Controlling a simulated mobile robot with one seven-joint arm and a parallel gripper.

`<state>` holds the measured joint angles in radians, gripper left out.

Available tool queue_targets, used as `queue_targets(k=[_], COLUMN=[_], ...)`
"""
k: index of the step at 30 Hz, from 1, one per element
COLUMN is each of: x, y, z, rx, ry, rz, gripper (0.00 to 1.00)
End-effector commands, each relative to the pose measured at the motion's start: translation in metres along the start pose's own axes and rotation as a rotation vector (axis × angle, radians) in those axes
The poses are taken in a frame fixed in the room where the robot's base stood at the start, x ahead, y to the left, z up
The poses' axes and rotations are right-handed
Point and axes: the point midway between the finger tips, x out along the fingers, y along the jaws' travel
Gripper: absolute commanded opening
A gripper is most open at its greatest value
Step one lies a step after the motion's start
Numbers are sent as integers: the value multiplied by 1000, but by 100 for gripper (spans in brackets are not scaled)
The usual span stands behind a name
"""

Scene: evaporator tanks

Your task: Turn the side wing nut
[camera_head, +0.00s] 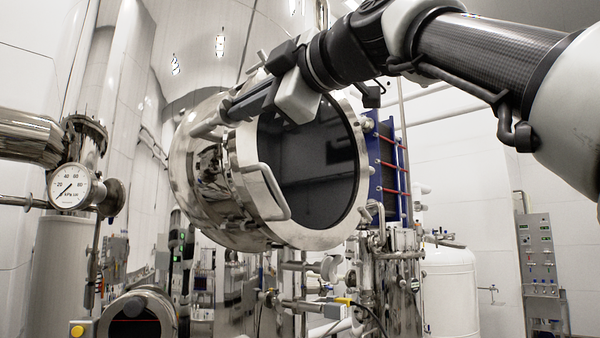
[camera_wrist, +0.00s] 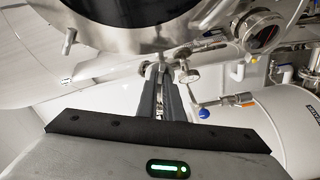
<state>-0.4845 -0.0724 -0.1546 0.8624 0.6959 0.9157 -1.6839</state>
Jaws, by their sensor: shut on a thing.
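The round tank door (camera_head: 308,150) has a dark glass pane, a shiny metal rim and a bent metal handle (camera_head: 262,193). My gripper (camera_head: 228,108) reaches across the upper left of the door, with its fingers at the left rim. It is shut on the side wing nut (camera_head: 205,128), a shiny metal piece at the rim, mostly hidden by the fingers. In the wrist view, my two dark fingers (camera_wrist: 160,76) point at the door rim (camera_wrist: 135,40) with a narrow gap between them. The nut's turn angle cannot be told.
Another metal fastener (camera_head: 262,57) stands at the top of the rim. A pressure gauge (camera_head: 69,186) and pipes are at the left. A blue-framed plate unit (camera_head: 390,165) stands right of the door. A white tank (camera_head: 450,290) is at lower right.

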Motion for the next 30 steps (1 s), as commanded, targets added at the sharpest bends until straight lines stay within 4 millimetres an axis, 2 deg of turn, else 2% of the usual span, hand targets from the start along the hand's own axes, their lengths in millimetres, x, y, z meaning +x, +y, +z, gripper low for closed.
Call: queue_targets(k=[6, 12, 20, 26, 30], x=[0, 0, 0, 0, 0], y=[0, -1, 0, -1, 0], z=[0, 1, 0, 1, 0], rx=[-5, -184, -202, -377, -399], ry=[0, -1, -1, -1, 0], rz=[-2, 0, -2, -1, -1], gripper=[0, 0, 0, 0, 0])
